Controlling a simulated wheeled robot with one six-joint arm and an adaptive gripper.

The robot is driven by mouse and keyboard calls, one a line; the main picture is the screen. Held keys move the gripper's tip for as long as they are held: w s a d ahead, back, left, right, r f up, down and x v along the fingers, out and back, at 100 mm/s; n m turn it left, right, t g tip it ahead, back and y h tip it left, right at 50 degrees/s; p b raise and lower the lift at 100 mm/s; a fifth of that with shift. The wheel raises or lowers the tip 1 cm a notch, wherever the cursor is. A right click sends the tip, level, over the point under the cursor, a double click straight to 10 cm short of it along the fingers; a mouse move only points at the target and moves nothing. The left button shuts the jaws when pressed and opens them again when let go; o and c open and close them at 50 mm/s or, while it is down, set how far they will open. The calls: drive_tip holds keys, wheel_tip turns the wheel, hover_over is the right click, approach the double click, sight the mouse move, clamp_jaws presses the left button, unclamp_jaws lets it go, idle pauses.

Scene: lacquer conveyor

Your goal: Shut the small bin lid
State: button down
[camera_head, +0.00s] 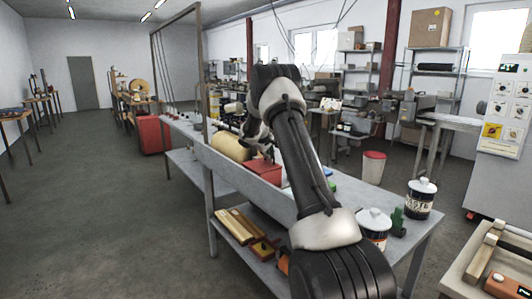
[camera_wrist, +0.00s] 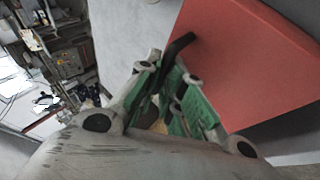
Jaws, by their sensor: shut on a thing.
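The red bin (camera_head: 265,172) sits on the long grey bench in the head view, beyond my arm. A flat red panel (camera_wrist: 245,60), which looks like its lid, fills the upper right of the wrist view. A bent black handle (camera_wrist: 180,46) stands out by the panel's left edge. My gripper (camera_wrist: 168,88), with green finger pads, is shut on the black handle, whose lower end passes between the fingers. In the head view my gripper is small and partly hidden by my arm just above the bin. How far the lid is open cannot be told.
A tan cylinder (camera_head: 231,147) lies on the bench left of the bin. Two white-topped labelled cans, one at the bench's right end (camera_head: 421,200) and one nearer (camera_head: 374,226), stand beside a green object (camera_head: 397,222). The floor at left is clear.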

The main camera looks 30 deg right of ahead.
drive_tip(key=shift+d+r, duration=0.15)
drive_tip(key=shift+d, duration=0.45)
drive_tip(key=shift+s, duration=0.1)
drive_tip(key=c, duration=1.7)
unclamp_jaws()
drive_tip(key=shift+d+f, duration=0.2)
drive_tip(key=shift+o, duration=0.7)
drive_tip(key=shift+d+f, duration=0.1)
drive_tip(key=shift+f, duration=0.2)
drive_tip(key=shift+a, duration=0.2)
drive_tip(key=shift+a, duration=0.1)
drive_tip(key=v, duration=1.1)
drive_tip(key=shift+s+a+r, duration=0.2)
drive_tip(key=shift+a+r, duration=0.05)
drive_tip(key=shift+r, duration=0.05)
